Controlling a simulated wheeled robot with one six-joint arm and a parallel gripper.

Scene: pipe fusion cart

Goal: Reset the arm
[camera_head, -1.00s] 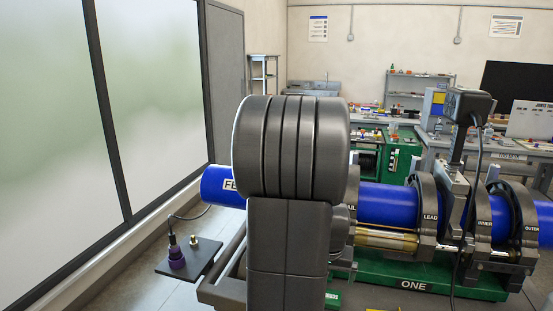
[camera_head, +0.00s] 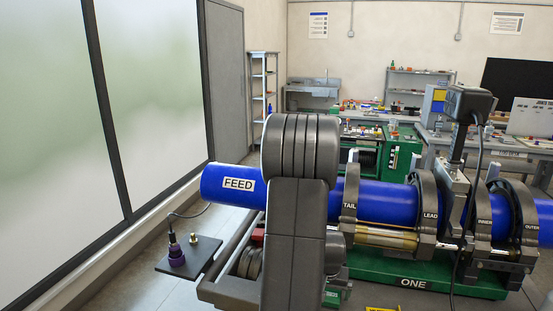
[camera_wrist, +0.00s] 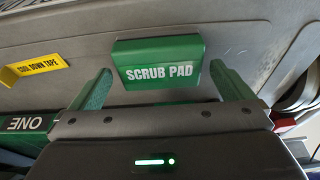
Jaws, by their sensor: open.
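My gripper (camera_wrist: 162,92) shows in the wrist view with its two green fingers spread apart and nothing between them. Beyond the fingertips is a green block marked SCRUB PAD (camera_wrist: 160,62), on the grey cart surface. The fingers do not close on it; I cannot tell the exact gap in depth. In the head view my arm stands in front of the pipe cart, and my gripper is hidden there.
A blue pipe marked FEED (camera_head: 230,185) runs through clamps marked TAIL (camera_head: 349,203) and LEAD (camera_head: 428,210) above a green base marked ONE (camera_head: 400,282). A yellow cool down tape label (camera_wrist: 35,68) is left of the pad. A side plate (camera_head: 190,258) holds a purple connector.

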